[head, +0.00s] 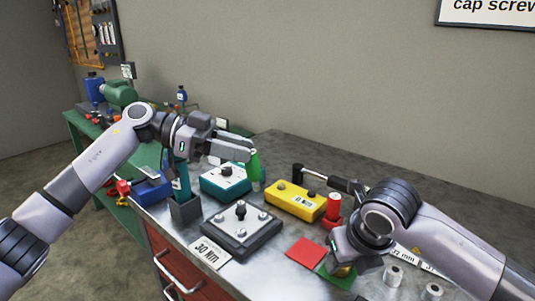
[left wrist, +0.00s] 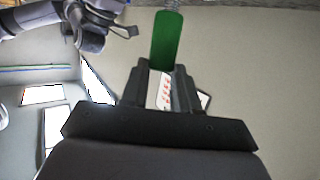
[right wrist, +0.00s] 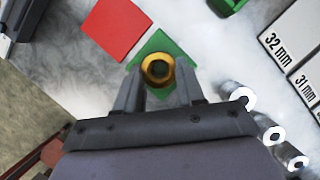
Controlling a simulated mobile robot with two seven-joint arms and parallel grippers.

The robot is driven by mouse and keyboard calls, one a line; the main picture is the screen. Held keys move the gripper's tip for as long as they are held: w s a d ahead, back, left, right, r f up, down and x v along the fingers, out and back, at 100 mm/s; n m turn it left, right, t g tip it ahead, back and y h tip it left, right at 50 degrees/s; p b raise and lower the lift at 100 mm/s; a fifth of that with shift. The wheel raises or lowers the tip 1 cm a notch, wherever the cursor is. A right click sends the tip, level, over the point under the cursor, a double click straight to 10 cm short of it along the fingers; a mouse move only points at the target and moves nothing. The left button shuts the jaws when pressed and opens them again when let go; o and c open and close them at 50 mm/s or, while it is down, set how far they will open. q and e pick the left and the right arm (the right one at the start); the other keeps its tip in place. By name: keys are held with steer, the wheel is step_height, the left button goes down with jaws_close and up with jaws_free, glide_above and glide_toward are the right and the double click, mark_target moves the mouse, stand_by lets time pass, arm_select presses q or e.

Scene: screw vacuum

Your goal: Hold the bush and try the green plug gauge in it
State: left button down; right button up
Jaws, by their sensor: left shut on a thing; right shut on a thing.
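The brass bush (right wrist: 159,82) is a short ring with an open bore facing the right wrist camera. My right gripper (head: 343,268) is shut on it, holding it over a green square (right wrist: 166,46) on the bench. The bush's bore looks empty. My left gripper (head: 243,150) is raised at the back of the bench, shut on the green plug gauge (left wrist: 166,42). In the left wrist view its green part sticks out past the fingers, and a white part with red marks lies between them. The gauge and bush are well apart.
A red square (head: 305,252) lies beside the green one. A dark fixture (head: 240,230), a yellow box (head: 295,201), a teal box (head: 225,183) and a red cylinder (head: 334,205) stand nearby. Small grey sleeves (head: 393,275) and size labels (right wrist: 290,45) are at the right.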

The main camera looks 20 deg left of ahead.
arm_select(q)
steer(key=shift+s+a+r+y, duration=0.2)
steer(key=shift+a+y, duration=0.2)
steer(key=shift+a, duration=0.15)
steer(key=shift+s+a+r+y, duration=0.1)
steer(key=shift+a+r+y, duration=0.1)
steer(key=shift+a+y, duration=0.3)
arm_select(e)
steer(key=o, duration=1.3)
steer(key=shift+c, duration=0.2)
steer(key=v, duration=1.2)
